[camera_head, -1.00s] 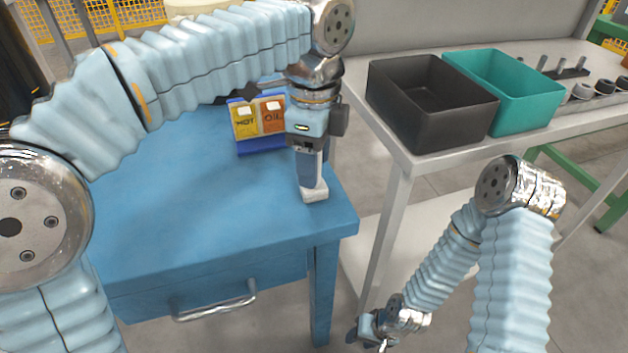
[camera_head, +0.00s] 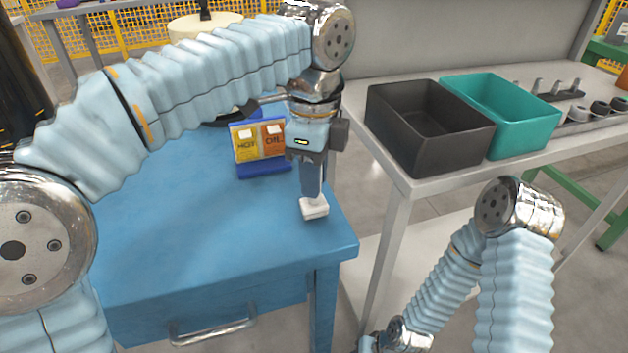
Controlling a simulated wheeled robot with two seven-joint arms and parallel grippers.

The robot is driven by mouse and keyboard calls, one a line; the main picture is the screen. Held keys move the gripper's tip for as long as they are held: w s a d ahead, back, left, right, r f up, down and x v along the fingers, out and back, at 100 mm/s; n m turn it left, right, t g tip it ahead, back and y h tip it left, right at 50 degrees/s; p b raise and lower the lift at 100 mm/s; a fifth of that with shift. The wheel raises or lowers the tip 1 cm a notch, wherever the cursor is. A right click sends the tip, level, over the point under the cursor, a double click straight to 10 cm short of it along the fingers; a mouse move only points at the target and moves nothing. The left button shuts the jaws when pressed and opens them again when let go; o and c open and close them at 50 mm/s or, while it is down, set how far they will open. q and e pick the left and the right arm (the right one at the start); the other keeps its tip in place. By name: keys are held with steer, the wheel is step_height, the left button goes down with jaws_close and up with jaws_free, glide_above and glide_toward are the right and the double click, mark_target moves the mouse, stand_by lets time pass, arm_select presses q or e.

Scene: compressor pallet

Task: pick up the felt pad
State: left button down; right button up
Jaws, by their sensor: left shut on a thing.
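The felt pad (camera_head: 314,208) is a small white block at the right front part of the blue table (camera_head: 190,240). My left gripper (camera_head: 313,196) points straight down over it and is shut on its upper part. I cannot tell whether the pad's underside touches the table top or is slightly above it. My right gripper (camera_head: 368,344) is low at the bottom edge of the view, in front of the tables, mostly cut off, so its fingers do not show.
A blue holder with yellow HOT and orange OIL cards (camera_head: 260,147) stands just left of my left gripper. A black bin (camera_head: 410,130) and a teal bin (camera_head: 525,125) stand on the grey bench to the right. The table's front left is clear.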

arm_select(q)
steer(key=s+a+r, duration=0.7)
steer(key=s+r, duration=0.4)
steer(key=s, duration=0.1)
steer(key=shift+r+p, duration=0.2)
steer(key=shift+p, duration=0.2)
steer(key=shift+a, duration=0.1)
